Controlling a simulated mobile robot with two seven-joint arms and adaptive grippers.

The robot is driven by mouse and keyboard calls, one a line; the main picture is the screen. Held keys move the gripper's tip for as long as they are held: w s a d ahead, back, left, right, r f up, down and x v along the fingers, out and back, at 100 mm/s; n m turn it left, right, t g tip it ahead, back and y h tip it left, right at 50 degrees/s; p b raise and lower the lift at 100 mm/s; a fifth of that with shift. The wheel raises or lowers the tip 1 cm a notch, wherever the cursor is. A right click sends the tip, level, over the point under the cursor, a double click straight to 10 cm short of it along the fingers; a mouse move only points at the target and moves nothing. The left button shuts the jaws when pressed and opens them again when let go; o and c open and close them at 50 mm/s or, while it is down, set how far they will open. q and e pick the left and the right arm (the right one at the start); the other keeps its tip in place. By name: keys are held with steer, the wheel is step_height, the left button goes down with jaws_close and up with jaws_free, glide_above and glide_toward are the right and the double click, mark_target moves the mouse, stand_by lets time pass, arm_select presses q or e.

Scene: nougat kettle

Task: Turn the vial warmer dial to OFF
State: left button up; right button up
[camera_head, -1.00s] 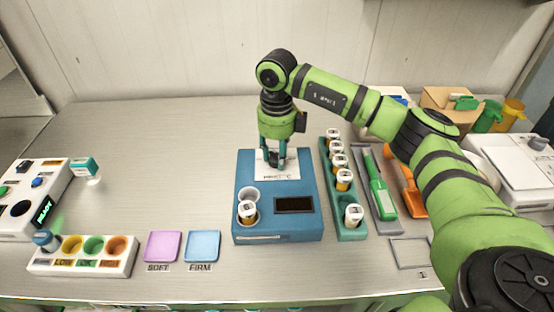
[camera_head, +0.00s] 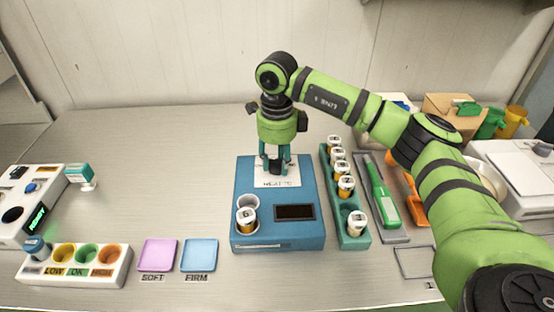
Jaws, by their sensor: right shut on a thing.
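The vial warmer is the blue box (camera_head: 255,187) in the middle of the table. A white label plate (camera_head: 290,181) is on its back part, with dark lettering that I cannot read fully. A dark display (camera_head: 295,212) is on its front right. A vial with a white cap (camera_head: 246,217) stands in its front left well, and the well behind it (camera_head: 248,202) looks empty. My right gripper (camera_head: 275,164) points straight down at the label plate, with its fingers shut on the dial, which they mostly hide. The dial's setting cannot be read. My left gripper is not in view.
A green rack (camera_head: 355,242) with several capped vials stands close to the warmer's right. A grey tray with a green tool (camera_head: 382,195) lies beyond it. Pink (camera_head: 157,255) and blue (camera_head: 199,256) pads and a white block with coloured wells (camera_head: 72,281) lie front left.

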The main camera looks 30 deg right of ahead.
mark_target(277, 160)
steer(key=shift+f, duration=0.1)
steer(key=o, duration=1.2)
steer(key=shift+c, duration=0.2)
steer(key=shift+r, duration=0.5)
step_height(277, 160, up, 11)
